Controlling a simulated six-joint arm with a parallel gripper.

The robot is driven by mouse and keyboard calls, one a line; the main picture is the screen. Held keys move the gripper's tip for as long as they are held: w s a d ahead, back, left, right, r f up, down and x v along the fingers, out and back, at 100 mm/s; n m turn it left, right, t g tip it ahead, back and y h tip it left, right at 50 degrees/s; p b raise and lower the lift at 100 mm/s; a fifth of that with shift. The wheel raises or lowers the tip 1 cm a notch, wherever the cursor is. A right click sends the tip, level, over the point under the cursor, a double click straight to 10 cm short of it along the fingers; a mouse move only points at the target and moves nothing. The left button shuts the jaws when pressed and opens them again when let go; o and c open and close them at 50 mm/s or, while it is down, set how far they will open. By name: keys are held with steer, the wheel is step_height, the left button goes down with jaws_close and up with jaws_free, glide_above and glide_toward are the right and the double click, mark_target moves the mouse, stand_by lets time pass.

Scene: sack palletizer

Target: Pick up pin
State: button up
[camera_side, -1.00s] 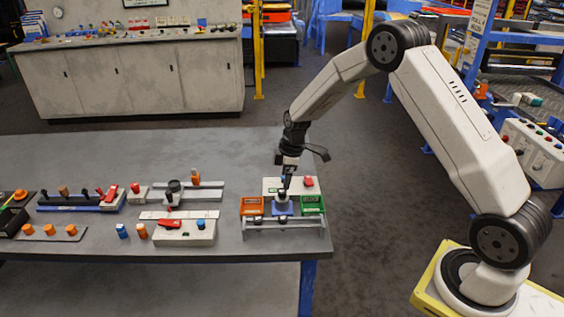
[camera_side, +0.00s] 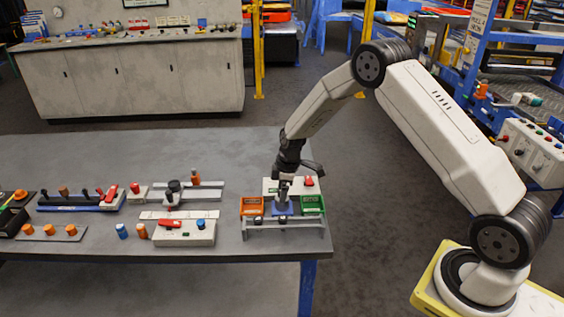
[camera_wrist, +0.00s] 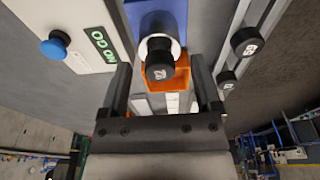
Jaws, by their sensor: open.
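My gripper (camera_side: 283,192) points down over the fixture at the right end of the grey table. In the wrist view its two black fingers (camera_wrist: 161,72) are apart. A black round cap (camera_wrist: 159,65) with pale markings and a white collar shows between them, probably the pin's head. A blue block (camera_wrist: 158,15) lies beside it; it also shows in the side view (camera_side: 282,210). I cannot tell whether either finger touches the cap. In the side view the gripper mostly hides the pin.
An orange bin (camera_side: 251,207) and a green bin (camera_side: 312,205) flank the blue block closely. A white panel (camera_side: 270,186) with a red control (camera_side: 308,182) stands just behind. Two black knobs (camera_wrist: 245,41) (camera_wrist: 225,80) sit at right in the wrist view.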

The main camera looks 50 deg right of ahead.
stand_by(0.3)
jaws_close()
steer(key=shift+r, duration=0.15)
steer(key=shift+r, duration=0.75)
steer(key=s+a+r, duration=0.1)
steer(key=s+r, duration=1)
steer(key=s, duration=0.3)
steer(key=shift+a+r, duration=0.15)
steer(key=shift+a, duration=0.25)
steer(key=shift+r, duration=0.2)
